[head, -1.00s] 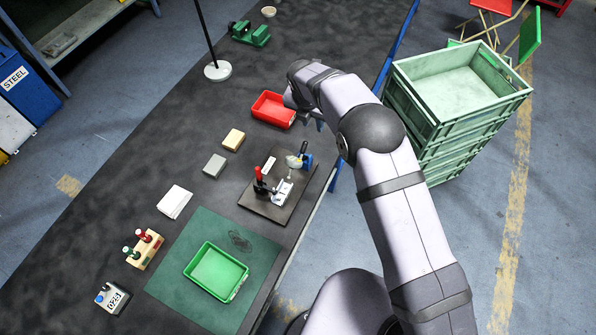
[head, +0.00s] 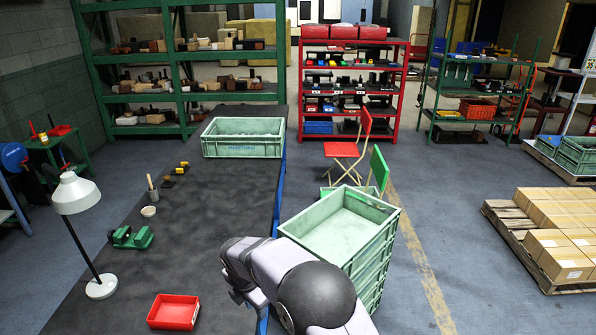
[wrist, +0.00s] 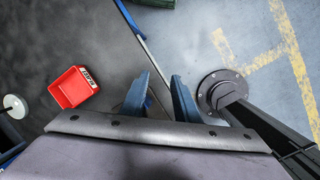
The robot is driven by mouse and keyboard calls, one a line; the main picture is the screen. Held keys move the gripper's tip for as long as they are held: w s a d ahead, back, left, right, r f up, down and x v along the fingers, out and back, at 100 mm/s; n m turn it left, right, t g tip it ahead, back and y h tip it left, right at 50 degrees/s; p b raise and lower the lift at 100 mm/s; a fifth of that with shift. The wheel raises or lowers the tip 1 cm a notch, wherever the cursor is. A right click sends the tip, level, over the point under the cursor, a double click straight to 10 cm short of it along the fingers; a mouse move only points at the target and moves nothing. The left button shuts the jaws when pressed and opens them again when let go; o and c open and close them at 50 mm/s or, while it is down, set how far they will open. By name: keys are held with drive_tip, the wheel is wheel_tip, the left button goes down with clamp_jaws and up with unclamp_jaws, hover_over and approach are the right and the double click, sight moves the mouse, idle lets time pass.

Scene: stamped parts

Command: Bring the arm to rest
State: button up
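My arm (head: 310,290) reaches in from the bottom of the head view and bends beside the bench's right edge. My gripper shows in the wrist view as two blue fingers (wrist: 161,92), spread apart with a clear gap and nothing between them. It hangs above the bench edge, to the right of the red bin (head: 174,312). The red bin also shows at the left of the wrist view (wrist: 74,88), apart from the fingers. The fingertips are hidden behind the arm in the head view.
The dark bench (head: 105,265) carries a lamp (head: 101,288), a green clamp-like tool (head: 131,238) and a pale green crate (head: 243,137). Stacked green crates (head: 345,235) stand on the floor close to my arm. Chairs and shelves stand farther back.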

drive_tip(key=s+d+r+m+g, duration=0.15)
drive_tip(key=s+d+m, duration=0.25)
drive_tip(key=d+m, duration=0.4)
drive_tip(key=s+d+r+m, duration=0.3)
drive_tip(key=s+d+m, duration=0.15)
drive_tip(key=d, duration=0.45)
drive_tip(key=s+d+m, duration=0.5)
drive_tip(key=s+m, duration=0.2)
drive_tip(key=s, duration=0.1)
drive_tip(key=s+d+m+g+b, duration=0.1)
drive_tip(key=s+d+m, duration=0.4)
drive_tip(key=s+m, duration=0.3)
drive_tip(key=shift+s+d+f, duration=0.15)
drive_tip(key=shift+s+f, duration=0.1)
drive_tip(key=shift+s, duration=0.15)
drive_tip(key=shift+o, duration=0.4)
